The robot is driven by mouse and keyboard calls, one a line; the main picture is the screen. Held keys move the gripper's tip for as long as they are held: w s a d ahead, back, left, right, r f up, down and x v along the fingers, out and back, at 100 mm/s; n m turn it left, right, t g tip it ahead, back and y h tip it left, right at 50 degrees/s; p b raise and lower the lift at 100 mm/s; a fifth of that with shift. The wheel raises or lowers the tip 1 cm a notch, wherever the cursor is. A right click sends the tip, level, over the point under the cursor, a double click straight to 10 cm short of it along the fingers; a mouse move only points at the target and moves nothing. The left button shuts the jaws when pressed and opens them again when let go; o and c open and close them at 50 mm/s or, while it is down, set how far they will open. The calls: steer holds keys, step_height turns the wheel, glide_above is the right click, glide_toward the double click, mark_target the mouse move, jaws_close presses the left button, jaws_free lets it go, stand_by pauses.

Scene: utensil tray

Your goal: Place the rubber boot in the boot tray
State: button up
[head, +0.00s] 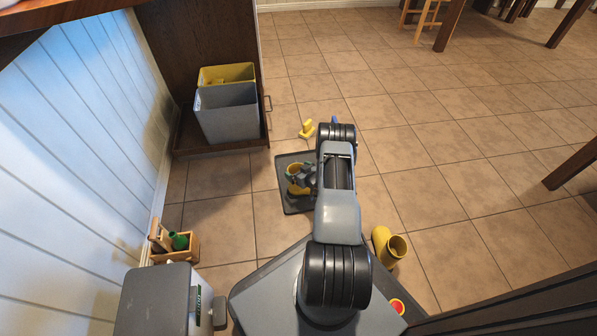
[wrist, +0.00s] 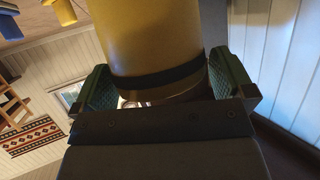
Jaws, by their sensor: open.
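A yellow rubber boot (head: 294,188) is at the dark boot tray (head: 296,208) on the floor, partly hidden by my gripper. The wrist view shows a yellow boot shaft (wrist: 155,40) with a dark band, between the green finger pads. My gripper (head: 301,176) is open around this boot, over the tray; it also shows in the wrist view (wrist: 158,88). I cannot tell whether the boot's sole rests fully on the tray. Another yellow boot-like piece (head: 307,128) lies on the floor beyond the tray.
A grey bin (head: 228,113) and a yellow bin (head: 227,74) stand in a dark cabinet at the left back. A wooden caddy (head: 178,246) with a green item is by the left wall. Table legs (head: 572,166) stand at right. The tiled floor in the middle right is clear.

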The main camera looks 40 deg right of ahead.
steer(key=shift+r, duration=0.25)
steer(key=p+v, duration=0.6)
steer(key=v, duration=0.5)
steer(key=w+r+n+g+h, duration=0.15)
steer(key=w+r+g, duration=0.4)
steer(key=r, duration=0.85)
steer(key=w+a+r+g+h, duration=0.1)
steer(key=a+r, duration=0.2)
steer(key=r, duration=0.3)
steer(key=a+r+h, duration=0.1)
steer(key=a+r, duration=0.3)
steer(key=r, duration=0.3)
steer(key=s+a+r+g+y, duration=0.1)
steer(key=s+a+r+g, duration=0.1)
steer(key=s+a+r, duration=0.4)
steer(key=s+a+r+m+g+y, duration=0.1)
steer(key=s+a+r+g+y, duration=0.1)
steer(key=s+a+r, duration=0.5)
steer(key=s+a, duration=0.5)
steer(key=shift+s+a, duration=0.2)
steer(key=shift+a, duration=0.2)
steer(key=shift+r+g, duration=0.2)
steer(key=shift+g, duration=0.05)
